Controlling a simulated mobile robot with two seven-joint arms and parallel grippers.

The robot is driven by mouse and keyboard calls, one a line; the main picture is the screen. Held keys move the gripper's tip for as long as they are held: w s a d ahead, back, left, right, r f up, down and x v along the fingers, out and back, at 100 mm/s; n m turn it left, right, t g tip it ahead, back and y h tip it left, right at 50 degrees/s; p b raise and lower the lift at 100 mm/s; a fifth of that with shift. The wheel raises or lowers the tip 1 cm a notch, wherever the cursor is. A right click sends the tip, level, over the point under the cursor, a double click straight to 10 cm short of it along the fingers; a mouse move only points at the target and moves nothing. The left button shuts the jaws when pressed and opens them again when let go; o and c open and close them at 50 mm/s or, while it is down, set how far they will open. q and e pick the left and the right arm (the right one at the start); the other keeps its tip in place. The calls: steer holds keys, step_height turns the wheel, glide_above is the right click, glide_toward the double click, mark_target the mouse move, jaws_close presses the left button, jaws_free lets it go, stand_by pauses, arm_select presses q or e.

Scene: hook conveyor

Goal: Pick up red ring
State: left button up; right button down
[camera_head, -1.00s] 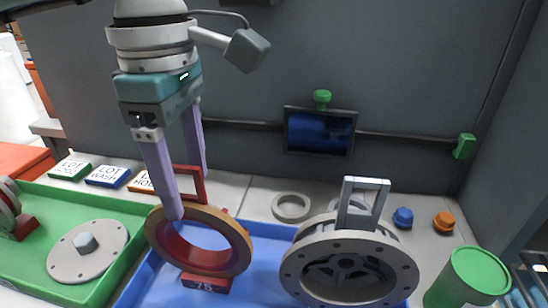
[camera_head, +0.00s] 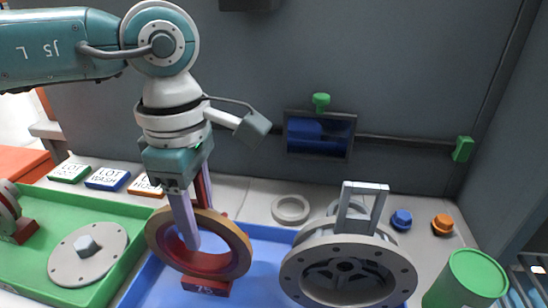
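The red ring (camera_head: 236,243) has a gold-brown rim and a red inside. It stands tilted on a small red base (camera_head: 206,286) with a tag, in the blue tray (camera_head: 150,290), with a red upright behind it. My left gripper (camera_head: 197,226) is at the ring's upper part, pointing down. Its near lilac finger reaches into the ring's opening; the far finger is partly hidden beside the red upright. The fingers look apart, and I cannot tell whether they touch the ring. My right gripper is out of view.
A grey flanged wheel (camera_head: 300,280) with a square handle stands just right of the ring. A green tray (camera_head: 125,215) with a grey disc (camera_head: 88,253) is at left. A green cylinder (camera_head: 466,280) is at right. A wall and small screen (camera_head: 319,134) are behind.

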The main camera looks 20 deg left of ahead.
arm_select(q)
jaws_close()
steer(key=shift+r, duration=0.1)
stand_by(0.9)
